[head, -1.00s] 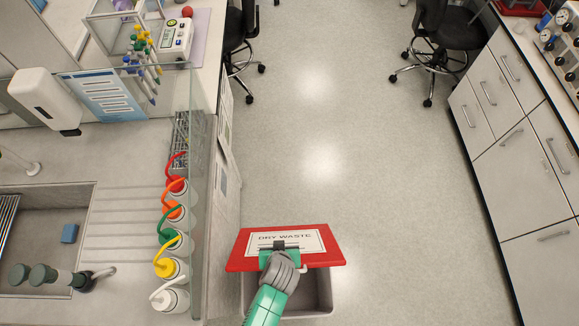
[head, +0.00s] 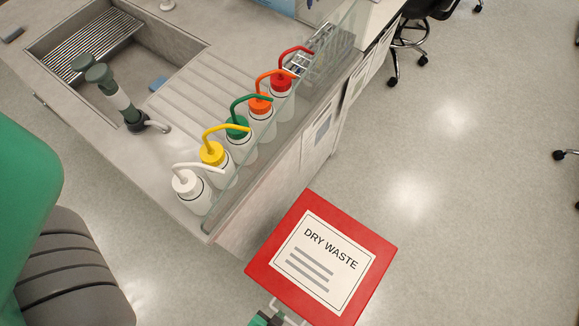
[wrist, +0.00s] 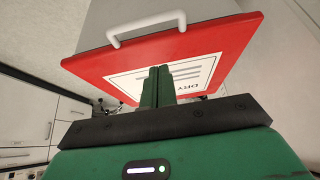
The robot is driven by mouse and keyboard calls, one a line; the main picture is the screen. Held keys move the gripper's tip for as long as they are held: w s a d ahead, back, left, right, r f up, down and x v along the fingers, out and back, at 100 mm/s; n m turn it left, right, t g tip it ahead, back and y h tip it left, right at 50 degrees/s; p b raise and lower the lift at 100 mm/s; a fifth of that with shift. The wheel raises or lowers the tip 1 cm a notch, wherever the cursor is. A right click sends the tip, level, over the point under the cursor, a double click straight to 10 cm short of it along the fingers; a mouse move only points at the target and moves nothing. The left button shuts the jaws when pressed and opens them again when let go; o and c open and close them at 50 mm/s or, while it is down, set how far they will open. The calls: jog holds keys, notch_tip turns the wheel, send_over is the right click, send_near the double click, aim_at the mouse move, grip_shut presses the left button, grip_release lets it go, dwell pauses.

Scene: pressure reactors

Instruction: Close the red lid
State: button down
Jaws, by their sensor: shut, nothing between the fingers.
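The red lid (head: 272,256), with a white DRY WASTE label, lies over its bin in the head view. No opening shows beneath it, though its front edge is partly cut off by the picture. In the wrist view the red lid (wrist: 222,45) fills the upper middle. Its white handle (wrist: 146,27) is at the edge, and the grey bin wall (wrist: 95,22) adjoins it. My gripper (wrist: 160,70) is shut and empty, with its fingers in front of the label; I cannot tell whether they touch the lid. Only a green bit of it shows at the head view's bottom edge.
A counter with a sink (head: 125,50) stands at left. Several bottles with coloured caps, including a white one (head: 187,186), line its edge behind a clear panel. The floor (head: 460,200) to the right is open, with a wheeled chair (head: 415,40) farther back.

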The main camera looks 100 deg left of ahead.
notch_tip(320, 180, down, 12)
jog(key=s+d+b, duration=0.2)
jog(key=b, duration=0.6)
jog(key=shift+d+r, duration=0.15)
jog(key=shift+d, duration=0.15)
notch_tip(320, 180, up, 7)
jog(key=w+a+p, duration=0.2)
jog(key=p, duration=0.3)
jog(key=s+d+f+b, duration=0.1)
jog(key=s+d, duration=0.3)
jog(key=d, duration=0.5)
jog(key=shift+d+f+b, duration=0.15)
jog(key=shift+f+b, duration=0.25)
jog(key=shift+b, duration=0.15)
jog(key=shift+s, duration=0.1)
